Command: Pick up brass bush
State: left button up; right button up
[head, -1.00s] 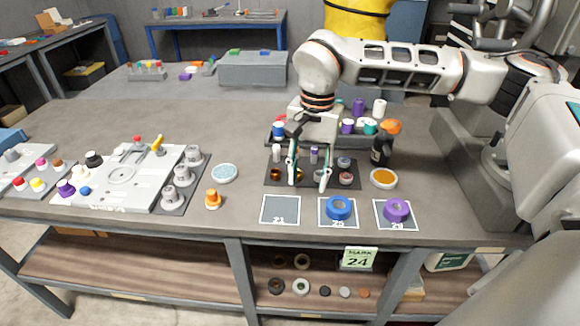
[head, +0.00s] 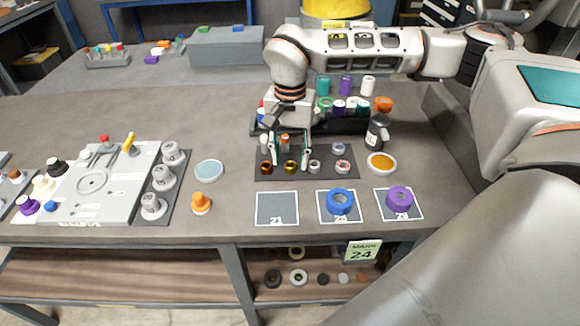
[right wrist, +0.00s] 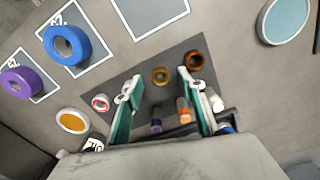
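The brass bush (head: 290,167) is a small gold ring standing on the dark mat (head: 327,174), in the near row between a darker copper-coloured bush (head: 266,168) and a grey bush (head: 314,167). In the right wrist view the brass bush (right wrist: 160,75) shows between and just beyond my fingertips. My right gripper (head: 289,163) is open and empty, pointing down over the mat. Its fingertips (right wrist: 157,82) lie on either side of the brass bush; I cannot tell their exact height above it. My left gripper is not in view.
A pinkish bush (head: 343,167) and small upright pieces share the mat. Marked squares (head: 277,209) lie in front, two holding tape rolls.

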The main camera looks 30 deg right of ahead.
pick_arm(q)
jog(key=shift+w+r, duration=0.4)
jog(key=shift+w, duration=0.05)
pick_arm(e)
jog(key=shift+f, duration=0.7)
grip_shut()
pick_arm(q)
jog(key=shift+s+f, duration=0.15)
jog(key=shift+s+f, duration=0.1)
pick_arm(e)
jog(key=shift+r, duration=0.1)
